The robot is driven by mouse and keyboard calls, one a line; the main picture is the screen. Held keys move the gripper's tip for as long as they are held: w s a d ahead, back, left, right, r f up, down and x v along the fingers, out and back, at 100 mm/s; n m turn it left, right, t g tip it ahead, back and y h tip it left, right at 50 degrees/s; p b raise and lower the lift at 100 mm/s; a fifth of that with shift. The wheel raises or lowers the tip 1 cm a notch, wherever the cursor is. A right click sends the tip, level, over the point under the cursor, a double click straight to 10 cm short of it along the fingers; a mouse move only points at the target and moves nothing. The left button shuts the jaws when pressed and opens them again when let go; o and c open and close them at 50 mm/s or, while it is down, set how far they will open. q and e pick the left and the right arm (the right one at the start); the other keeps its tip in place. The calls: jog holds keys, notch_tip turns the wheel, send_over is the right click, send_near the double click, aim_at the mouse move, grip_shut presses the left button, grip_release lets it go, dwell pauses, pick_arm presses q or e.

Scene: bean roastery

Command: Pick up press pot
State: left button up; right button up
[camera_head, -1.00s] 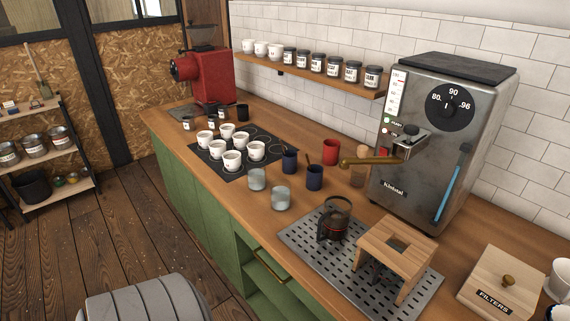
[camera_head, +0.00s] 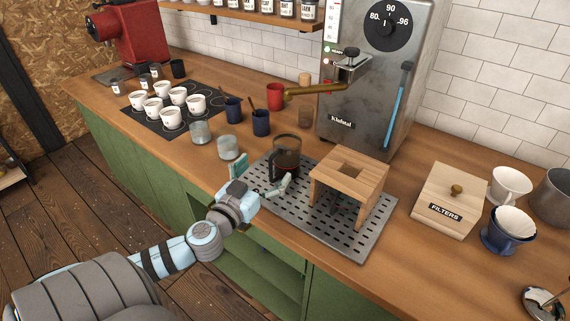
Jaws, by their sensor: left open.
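The press pot (camera_head: 287,158) is a glass pot with a dark frame and dark contents. It stands upright at the left end of the perforated metal drip tray (camera_head: 345,243). My left gripper (camera_head: 262,178) reaches in from the lower left, over the counter's front edge. Its two fingers are spread apart, and one fingertip shows close to the pot's lower front side. I cannot tell whether the fingers touch the pot. The gripper is open and holds nothing that I can see. My right gripper is not in view.
A wooden stand (camera_head: 349,176) is on the tray right of the pot. Glass cups (camera_head: 228,147) and dark blue cups (camera_head: 261,122) stand to the left. The steel machine (camera_head: 365,85) is behind. A wooden filters box (camera_head: 449,200) sits at right, with bare counter in front.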

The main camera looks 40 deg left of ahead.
aim_at(283, 161)
pick_arm(q)
jog(key=w+a+p, duration=0.1)
jog(key=w, duration=0.3)
jog(key=w+a+p, duration=0.1)
jog(key=w, duration=0.3)
jog(key=w+a+p, duration=0.1)
jog(key=w, duration=0.3)
jog(key=shift+w+a, duration=0.1)
jog(key=shift+w, duration=0.25)
jog(key=shift+w+f, duration=0.2)
jog(key=shift+s, duration=0.1)
jog(key=c, duration=2)
jog(key=shift+r, duration=0.1)
jog(key=shift+c, duration=0.3)
jog(key=shift+r+p, duration=0.1)
jog(key=shift+p, duration=0.2)
